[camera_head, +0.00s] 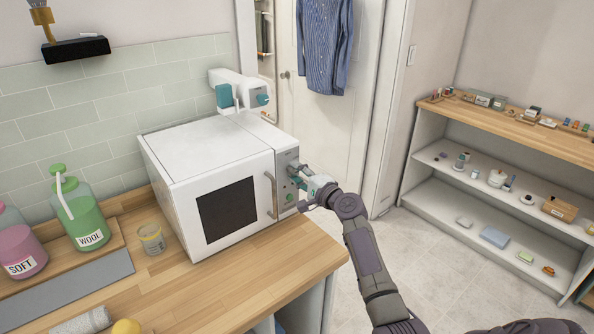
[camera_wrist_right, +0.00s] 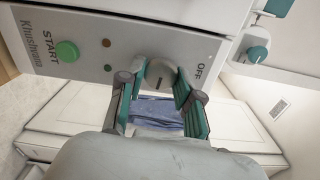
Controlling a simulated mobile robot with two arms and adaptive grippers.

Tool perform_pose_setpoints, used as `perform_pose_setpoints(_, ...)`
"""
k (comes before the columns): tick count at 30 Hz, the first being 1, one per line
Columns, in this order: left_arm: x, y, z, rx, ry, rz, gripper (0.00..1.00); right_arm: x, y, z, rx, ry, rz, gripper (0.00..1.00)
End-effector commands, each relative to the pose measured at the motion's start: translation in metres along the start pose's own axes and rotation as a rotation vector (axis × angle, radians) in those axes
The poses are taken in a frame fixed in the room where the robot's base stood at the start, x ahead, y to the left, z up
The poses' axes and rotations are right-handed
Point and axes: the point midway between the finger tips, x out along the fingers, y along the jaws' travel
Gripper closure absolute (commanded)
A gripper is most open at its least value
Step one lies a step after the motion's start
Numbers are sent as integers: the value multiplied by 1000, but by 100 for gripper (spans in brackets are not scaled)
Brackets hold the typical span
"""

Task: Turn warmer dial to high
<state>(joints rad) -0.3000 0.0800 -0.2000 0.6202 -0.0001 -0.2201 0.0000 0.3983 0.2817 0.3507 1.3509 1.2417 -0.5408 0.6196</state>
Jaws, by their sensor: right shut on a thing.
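The warmer (camera_head: 212,172) is a white box with a dark window, standing on the wooden counter. Its control panel (camera_head: 287,172) is on the right of its front and faces my right arm. The dial (camera_wrist_right: 160,72) is a grey round knob with a line mark, beside the word OFF, in the right wrist view. My right gripper (camera_wrist_right: 163,84) has its teal-padded fingers on both sides of the dial, shut on it. In the head view my right gripper (camera_head: 300,181) is at the panel and hides most of the dial. My left gripper is not in view.
A green START button (camera_wrist_right: 67,51) and small indicator lights are on the panel near the dial. The warmer's door handle (camera_head: 271,196) is just left of my right gripper. Bottles (camera_head: 87,225) and a small cup (camera_head: 151,239) stand on the counter. Open floor lies to the right.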

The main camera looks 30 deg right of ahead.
Motion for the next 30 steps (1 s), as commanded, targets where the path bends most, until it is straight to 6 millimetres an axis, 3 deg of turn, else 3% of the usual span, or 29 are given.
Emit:
perform_pose_setpoints(15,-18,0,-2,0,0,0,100,0,1,0,353,0,2,100)
perform_pose_setpoints(30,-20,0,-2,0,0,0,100,0,3,0,425,0,3,100)
